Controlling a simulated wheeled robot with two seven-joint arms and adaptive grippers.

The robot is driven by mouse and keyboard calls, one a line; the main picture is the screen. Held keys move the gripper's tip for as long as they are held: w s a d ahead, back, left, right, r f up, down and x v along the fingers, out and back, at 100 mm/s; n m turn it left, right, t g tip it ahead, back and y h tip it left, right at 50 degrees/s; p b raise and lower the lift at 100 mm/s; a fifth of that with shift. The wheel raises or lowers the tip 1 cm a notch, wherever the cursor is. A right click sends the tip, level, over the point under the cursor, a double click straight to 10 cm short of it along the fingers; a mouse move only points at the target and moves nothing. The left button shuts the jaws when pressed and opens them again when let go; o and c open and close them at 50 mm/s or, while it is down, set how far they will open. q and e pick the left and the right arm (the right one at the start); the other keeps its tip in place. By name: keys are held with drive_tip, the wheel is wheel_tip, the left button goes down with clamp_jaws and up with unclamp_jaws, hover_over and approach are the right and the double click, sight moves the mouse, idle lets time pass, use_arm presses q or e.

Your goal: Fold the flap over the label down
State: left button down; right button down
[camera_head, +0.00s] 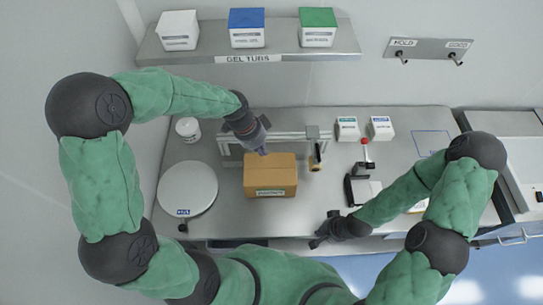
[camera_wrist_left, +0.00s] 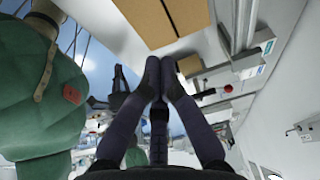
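A brown cardboard box (camera_head: 270,172) sits on the steel table with a green-and-white label (camera_head: 270,192) on its near side. Its top looks flat with a seam across; I cannot clearly make out a raised flap. My left gripper (camera_head: 263,151) is at the box's far edge; whether it touches is unclear. In the left wrist view its fingertips (camera_wrist_left: 160,68) are together with nothing seen between them, and brown cardboard (camera_wrist_left: 158,18) lies just beyond them. My right gripper (camera_head: 316,243) is low at the table's front edge, away from the box; its fingers are too small to read.
A round white scale (camera_head: 188,188) stands left of the box. A metal frame (camera_head: 290,136) stands behind it, with a small brown-and-black tool (camera_head: 316,158) at right. A black device with a red knob (camera_head: 364,142) is further right. Tubs stand on the shelf (camera_head: 345,40) above.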

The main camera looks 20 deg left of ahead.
use_arm(q)
drive_tip(key=p, duration=0.1)
approach(272, 171)
drive_tip(key=x, duration=0.5)
drive_tip(key=shift+d, duration=0.4)
drive_tip(key=shift+w+f, duration=0.1)
drive_tip(key=shift+f, duration=0.65)
use_arm(e)
drive_tip(key=shift+s+r, duration=0.4)
drive_tip(key=shift+r, duration=0.3)
use_arm(q)
drive_tip(key=shift+w+f+b, duration=0.15)
drive_tip(key=shift+f+b, duration=0.45)
drive_tip(key=shift+f, duration=0.1)
use_arm(e)
drive_tip(key=shift+s+d+f, duration=0.1)
drive_tip(key=shift+f, duration=0.6)
